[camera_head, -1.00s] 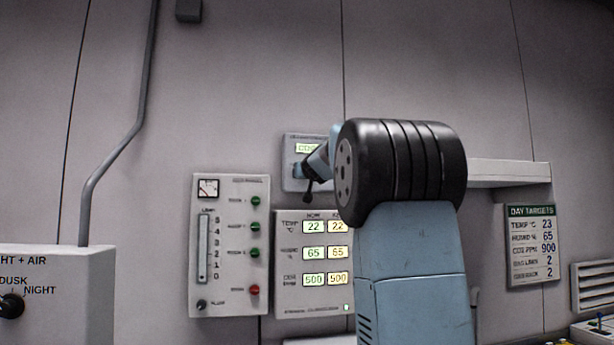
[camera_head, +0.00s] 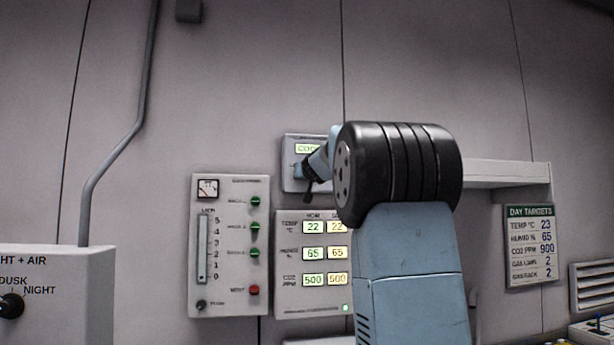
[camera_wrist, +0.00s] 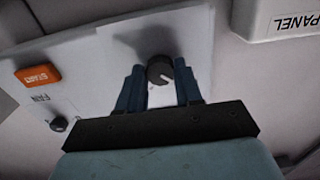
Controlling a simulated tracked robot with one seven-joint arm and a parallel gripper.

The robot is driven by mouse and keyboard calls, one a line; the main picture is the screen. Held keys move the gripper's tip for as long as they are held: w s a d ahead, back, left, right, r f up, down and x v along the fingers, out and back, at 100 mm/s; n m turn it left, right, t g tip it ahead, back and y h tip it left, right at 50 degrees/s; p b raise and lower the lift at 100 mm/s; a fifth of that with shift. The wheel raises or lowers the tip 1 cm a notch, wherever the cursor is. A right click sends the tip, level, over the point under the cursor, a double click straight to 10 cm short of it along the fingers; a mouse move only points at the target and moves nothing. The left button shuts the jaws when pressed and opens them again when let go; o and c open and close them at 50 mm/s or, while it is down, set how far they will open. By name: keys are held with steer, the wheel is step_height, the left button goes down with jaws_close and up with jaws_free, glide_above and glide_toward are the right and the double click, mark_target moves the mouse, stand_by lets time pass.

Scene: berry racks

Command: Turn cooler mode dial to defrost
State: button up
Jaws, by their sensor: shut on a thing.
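The cooler panel (camera_head: 293,143) is a pale box on the wall with a lit display (camera_head: 306,148) whose text is partly hidden by my arm. In the wrist view its dark round mode dial (camera_wrist: 160,70) has a light pointer mark towards its lower right. My gripper (camera_wrist: 160,88) has its blue fingers on either side of the dial and is shut on it. In the head view the gripper (camera_head: 306,176) is at the panel's lower part, and the dial is hidden there. The dial's mode labels cannot be read.
An orange START button (camera_wrist: 38,75) and a small FAN knob (camera_wrist: 58,124) sit beside the dial. Below the cooler panel are a slider panel (camera_head: 231,290) and a readout panel (camera_head: 290,294). A shelf (camera_head: 507,174) and a day targets board (camera_head: 531,246) are at right.

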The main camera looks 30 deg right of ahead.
steer(key=shift+m, duration=0.3)
steer(key=m, duration=1.3)
steer(key=shift+f, duration=0.15)
steer(key=shift+f+m, duration=0.1)
steer(key=shift+m, duration=2.1)
steer(key=shift+d, duration=0.1)
steer(key=o, duration=1)
steer(key=shift+o, duration=0.2)
